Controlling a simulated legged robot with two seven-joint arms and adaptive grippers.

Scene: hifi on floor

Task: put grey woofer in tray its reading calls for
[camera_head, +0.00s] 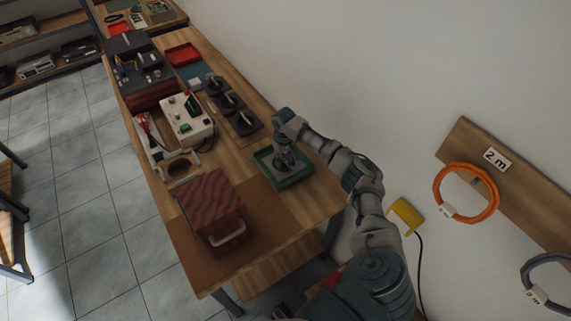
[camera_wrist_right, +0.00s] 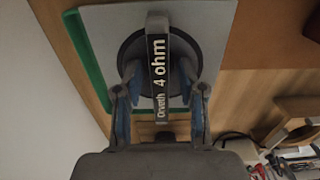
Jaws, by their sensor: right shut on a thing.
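My right gripper (camera_head: 284,163) is over the green tray (camera_head: 299,178) near the right edge of the bench. In the right wrist view its two blue-padded fingers (camera_wrist_right: 160,105) are shut on the grey woofer (camera_wrist_right: 133,62), a round dark-faced part with a black bar across it reading "Orveth 4 ohm". The woofer is within the green tray's outline, above its pale grey floor; I cannot tell whether it touches that floor. The green rim (camera_wrist_right: 90,60) shows at the left. A red tray (camera_head: 183,54) lies at the far end. A meter box (camera_head: 188,120) stands mid-bench. My left gripper is out of view.
Several dark parts on square bases (camera_head: 230,103) stand in a row beside the meter. A red-brown ribbed box (camera_head: 210,208) with a pale handle is at the near end. A wooden frame (camera_head: 178,165) lies between. The wall bounds the bench at the right.

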